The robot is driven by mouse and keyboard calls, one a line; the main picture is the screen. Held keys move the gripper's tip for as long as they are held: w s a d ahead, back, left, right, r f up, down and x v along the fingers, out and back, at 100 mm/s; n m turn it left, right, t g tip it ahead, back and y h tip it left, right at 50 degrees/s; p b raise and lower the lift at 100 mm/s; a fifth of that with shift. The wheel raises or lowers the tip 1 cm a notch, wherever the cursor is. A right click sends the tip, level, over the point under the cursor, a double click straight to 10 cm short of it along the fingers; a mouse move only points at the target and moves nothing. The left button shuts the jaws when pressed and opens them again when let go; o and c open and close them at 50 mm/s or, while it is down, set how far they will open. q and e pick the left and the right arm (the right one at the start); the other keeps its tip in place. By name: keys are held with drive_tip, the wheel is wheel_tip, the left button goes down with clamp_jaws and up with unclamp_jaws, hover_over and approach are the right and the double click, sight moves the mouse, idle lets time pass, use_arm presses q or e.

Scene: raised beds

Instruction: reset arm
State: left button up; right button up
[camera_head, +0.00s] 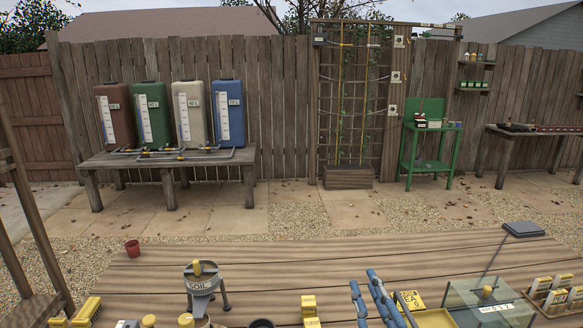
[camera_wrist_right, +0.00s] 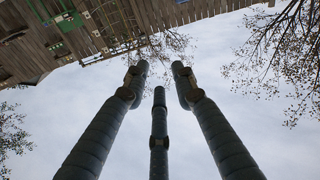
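My right gripper (camera_head: 369,284) shows at the bottom of the head view, its blue jointed fingers pointing up above the near side of the wooden table. In the right wrist view, my right gripper (camera_wrist_right: 159,76) has three dark fingers standing apart with only sky, a tree and the fence behind them. It is open and holds nothing. The rest of the right arm is below the head view's edge. My left gripper is in neither view.
A bench with several tanks (camera_head: 153,113) and a green stand (camera_head: 425,150) are far back. The table's middle is clear.

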drive_tip(key=s+d+f+m+g+h, duration=0.1)
drive_tip(key=s+d+f+g+h, duration=0.15)
drive_tip(key=f, duration=0.35)
drive_tip(key=s+d+f+m+g+h, duration=0.1)
drive_tip(key=s+d+f+g, duration=0.15)
drive_tip(key=f, duration=0.35)
drive_tip(key=s+f+g+y, duration=0.1)
drive_tip(key=s+f+g, duration=0.4)
drive_tip(key=s+f, duration=0.5)
drive_tip(key=s+f+g, duration=0.5)
drive_tip(key=s+f, duration=0.2)
drive_tip(key=s, duration=0.7)
wheel_tip(320, 180, down, 26)
drive_tip(key=s+g, duration=0.2)
drive_tip(key=s+d+f+g, duration=0.1)
drive_tip(key=s+d+f, duration=0.2)
drive_tip(key=s+f, duration=1.3)
drive_tip(key=shift+s+f+n, duration=0.25)
drive_tip(key=shift+s+n, duration=0.05)
drive_tip(key=shift+s, duration=0.45)
